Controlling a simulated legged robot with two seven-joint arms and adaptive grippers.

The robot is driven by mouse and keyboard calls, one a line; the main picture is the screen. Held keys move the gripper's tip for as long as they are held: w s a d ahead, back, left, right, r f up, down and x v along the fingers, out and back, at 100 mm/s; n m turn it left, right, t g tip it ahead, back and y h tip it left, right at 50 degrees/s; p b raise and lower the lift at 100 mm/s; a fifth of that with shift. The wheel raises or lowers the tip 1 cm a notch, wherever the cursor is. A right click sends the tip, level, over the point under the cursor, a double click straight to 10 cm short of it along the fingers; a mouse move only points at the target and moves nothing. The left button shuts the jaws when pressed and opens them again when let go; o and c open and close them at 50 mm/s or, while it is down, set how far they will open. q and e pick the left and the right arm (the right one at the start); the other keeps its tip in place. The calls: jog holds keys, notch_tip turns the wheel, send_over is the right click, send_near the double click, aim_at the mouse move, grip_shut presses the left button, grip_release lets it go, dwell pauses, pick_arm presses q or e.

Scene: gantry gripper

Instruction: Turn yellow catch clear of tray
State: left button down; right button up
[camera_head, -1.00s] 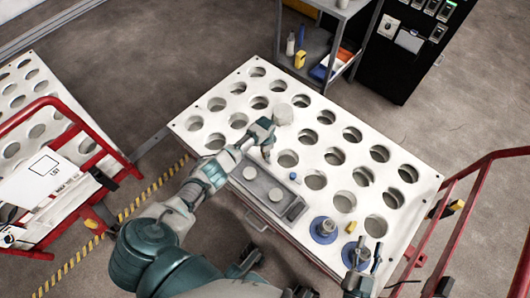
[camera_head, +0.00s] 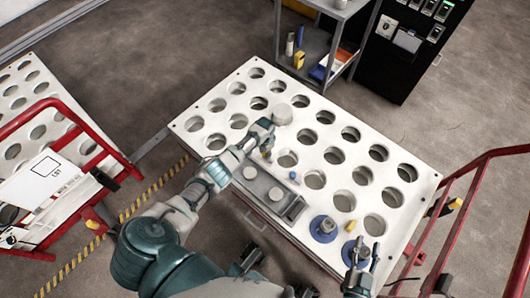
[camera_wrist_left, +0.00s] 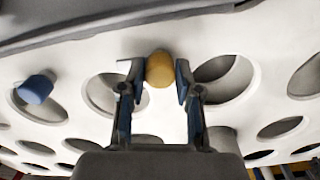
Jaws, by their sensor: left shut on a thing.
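The yellow catch (camera_wrist_left: 159,69) is a round knob between the fingertips of my left gripper (camera_wrist_left: 154,82) in the left wrist view. That gripper (camera_head: 266,150) is shut on it at the far edge of the grey tray (camera_head: 250,189) in the head view, where the catch is mostly hidden. The catch's arm under the knob cannot be made out. A blue catch (camera_head: 292,175) stands beside the tray; it also shows in the left wrist view (camera_wrist_left: 36,87). My right gripper (camera_head: 361,259) is open and empty near the table's front right.
The tray lies on a white table (camera_head: 190,123) full of round holes, with two round light pieces in it. Blue-based parts (camera_head: 323,229) stand at the right. Red railings (camera_head: 470,200) flank the table.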

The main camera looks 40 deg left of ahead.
pick_arm(q)
jog(key=shift+w+r, duration=0.3)
jog(key=shift+w, duration=0.05)
dwell(0.4)
jog(key=c, duration=0.8)
grip_release()
jog(key=shift+s+f, duration=0.1)
jog(key=shift+f, duration=0.05)
jog(key=shift+s, duration=0.1)
notch_tip(320, 180, up, 12)
jog(key=shift+f, duration=0.1)
